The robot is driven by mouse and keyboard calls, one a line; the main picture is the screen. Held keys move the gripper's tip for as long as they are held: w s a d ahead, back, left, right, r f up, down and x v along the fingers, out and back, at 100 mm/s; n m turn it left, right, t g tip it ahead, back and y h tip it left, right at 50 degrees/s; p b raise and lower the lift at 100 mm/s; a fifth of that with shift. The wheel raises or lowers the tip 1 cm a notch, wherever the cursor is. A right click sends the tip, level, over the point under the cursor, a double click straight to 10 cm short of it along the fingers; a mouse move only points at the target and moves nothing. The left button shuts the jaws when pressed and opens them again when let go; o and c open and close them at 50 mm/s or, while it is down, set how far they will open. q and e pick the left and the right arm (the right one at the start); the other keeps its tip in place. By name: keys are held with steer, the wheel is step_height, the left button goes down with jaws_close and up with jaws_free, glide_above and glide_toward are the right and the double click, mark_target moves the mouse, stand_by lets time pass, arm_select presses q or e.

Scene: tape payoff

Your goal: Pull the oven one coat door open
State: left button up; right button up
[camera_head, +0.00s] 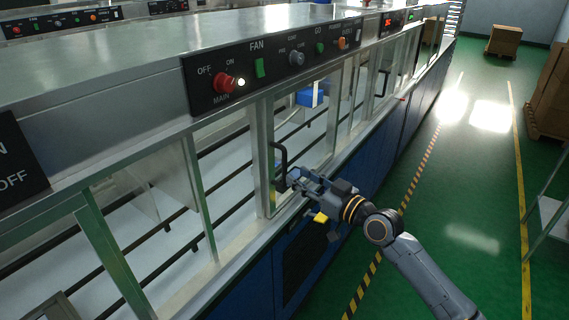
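A glazed, metal-framed door (262,150) is in the front of the long machine, below the FAN and MAIN controls. It carries a black bar handle (278,152). No label naming the oven is readable, and I cannot tell whether the door stands slightly ajar. My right gripper (288,181) is at the lower end of this handle, with its arm coming from the lower right. The fingertips overlap the handle in the picture; whether they are closed around it is too small to tell. My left gripper is out of view.
A control panel (228,82) with a red MAIN knob sits above the door. Another black handle (384,82) is farther along. Blue cabinets (365,165) line the base. Open green floor (455,190) with striped tape lies right; cardboard boxes (504,40) stand farther back.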

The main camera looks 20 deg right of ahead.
mark_target(286, 170)
steer(key=p+x, duration=0.1)
steer(key=x, duration=0.5)
steer(key=shift+w+a, duration=0.1)
steer(key=shift+w, duration=0.1)
jaws_close()
